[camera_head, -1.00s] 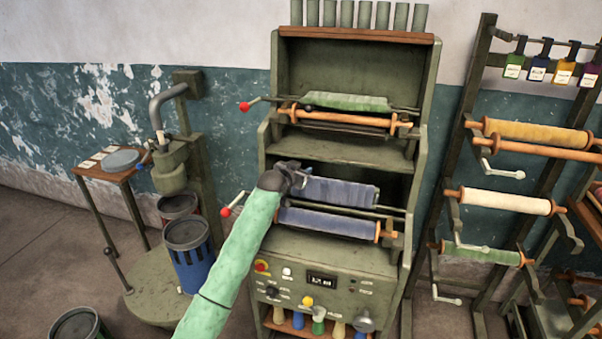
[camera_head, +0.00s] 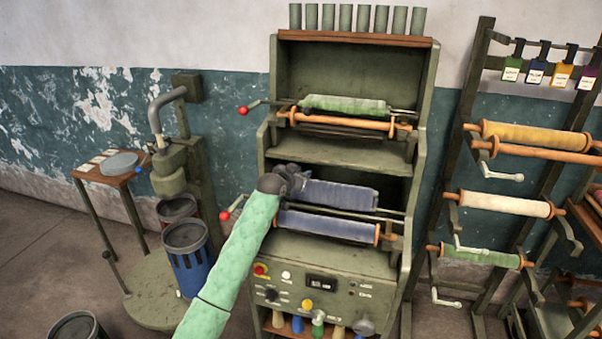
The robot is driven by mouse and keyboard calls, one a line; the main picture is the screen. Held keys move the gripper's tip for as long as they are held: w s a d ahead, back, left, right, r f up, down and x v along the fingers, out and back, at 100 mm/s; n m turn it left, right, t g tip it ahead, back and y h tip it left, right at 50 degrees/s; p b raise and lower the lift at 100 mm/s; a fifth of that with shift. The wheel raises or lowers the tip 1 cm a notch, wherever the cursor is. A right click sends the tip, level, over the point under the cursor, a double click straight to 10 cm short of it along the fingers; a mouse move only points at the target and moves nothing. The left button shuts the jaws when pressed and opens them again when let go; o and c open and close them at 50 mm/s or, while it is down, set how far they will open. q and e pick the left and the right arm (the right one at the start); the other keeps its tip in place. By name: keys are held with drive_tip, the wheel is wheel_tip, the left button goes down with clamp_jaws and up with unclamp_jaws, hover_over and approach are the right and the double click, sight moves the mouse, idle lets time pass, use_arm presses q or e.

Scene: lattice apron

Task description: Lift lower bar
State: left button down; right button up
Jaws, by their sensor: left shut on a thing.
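A green machine (camera_head: 270,168) stands in the middle with an upper and a lower set of rollers. The lower set has a bar with a blue padded roller (camera_head: 338,195) and, below it, a blue roller with orange ends (camera_head: 328,226). A thin green rail (camera_head: 385,217) runs between them. My left gripper (camera_head: 300,178) is at the left end of the upper blue roller, shut on the lower bar's left end; its fingers and the gripped part are mostly hidden by the dark wrist. A lever with a red knob (camera_head: 225,215) is just left of my arm. My right gripper is not in view.
The upper set has a green roller (camera_head: 343,104) above an orange bar (camera_head: 345,123). A control panel (camera_head: 320,283) is below. A rack with yellow (camera_head: 535,135), white and green rollers stands right.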

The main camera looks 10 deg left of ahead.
use_arm(q)
drive_tip(key=shift+a+f, duration=0.1)
drive_tip(key=shift+f, duration=0.3)
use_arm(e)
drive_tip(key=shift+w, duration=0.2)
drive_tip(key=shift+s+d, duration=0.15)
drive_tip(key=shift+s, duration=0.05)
use_arm(q)
drive_tip(key=c, duration=1.4)
unclamp_jaws()
drive_tip(key=o, duration=0.3)
drive_tip(key=shift+w+f, duration=0.1)
drive_tip(key=shift+o, duration=0.2)
drive_tip(key=shift+w, duration=0.15)
drive_tip(key=shift+s+a+r, duration=0.1)
drive_tip(key=shift+s+r, duration=0.15)
drive_tip(key=shift+s, duration=0.25)
drive_tip(key=b+v, duration=0.3)
drive_tip(key=v, duration=0.3)
drive_tip(key=shift+s+a, duration=0.15)
drive_tip(key=shift+s, duration=0.25)
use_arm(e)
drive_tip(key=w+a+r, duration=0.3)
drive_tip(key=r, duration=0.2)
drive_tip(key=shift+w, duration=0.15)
